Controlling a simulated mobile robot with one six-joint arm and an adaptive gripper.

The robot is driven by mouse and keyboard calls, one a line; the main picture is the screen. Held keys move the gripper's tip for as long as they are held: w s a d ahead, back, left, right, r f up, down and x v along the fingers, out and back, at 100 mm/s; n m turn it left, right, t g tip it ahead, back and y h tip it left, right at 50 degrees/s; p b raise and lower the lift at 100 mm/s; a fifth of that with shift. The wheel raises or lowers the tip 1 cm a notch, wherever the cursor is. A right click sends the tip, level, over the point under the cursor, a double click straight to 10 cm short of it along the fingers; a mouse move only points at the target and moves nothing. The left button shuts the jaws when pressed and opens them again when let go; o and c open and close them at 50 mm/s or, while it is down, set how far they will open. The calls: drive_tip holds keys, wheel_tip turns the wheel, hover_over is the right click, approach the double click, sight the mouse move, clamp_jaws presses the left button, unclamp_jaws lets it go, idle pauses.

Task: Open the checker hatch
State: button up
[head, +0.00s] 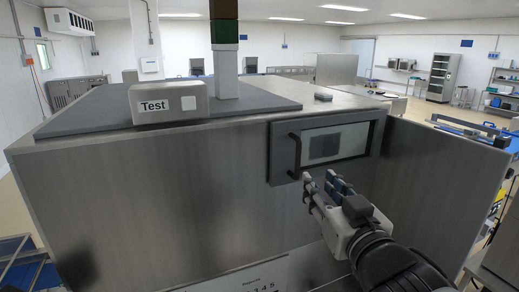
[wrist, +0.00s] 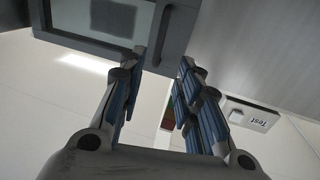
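The checker hatch (head: 283,152) is a dark grey framed door with a pale window (head: 335,143), set high in the steel machine front. It looks shut. Its black vertical handle (head: 295,157) is along the left edge of the frame. My gripper (head: 318,178) is just below and right of the handle, in front of the hatch's lower edge. In the wrist view my gripper (wrist: 162,62) is open and empty, with its blue-padded fingers apart. The handle (wrist: 160,28) shows beyond the gap between the fingertips; I cannot tell whether they touch it.
The steel machine housing (head: 150,195) fills the front. A box labelled Test (head: 168,103) and a signal column (head: 224,60) stand on its grey top plate (head: 85,112). The steel front left of the hatch is clear.

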sight(299, 159)
drive_tip(key=w+p, duration=0.1)
drive_tip(key=w, duration=0.3)
drive_tip(key=w+a, duration=0.1)
drive_tip(key=w, duration=0.4)
drive_tip(key=w+p, duration=0.1)
drive_tip(key=w, duration=0.4)
drive_tip(key=shift+a+p, duration=0.35)
drive_tip(key=shift+c, duration=0.5)
clamp_jaws()
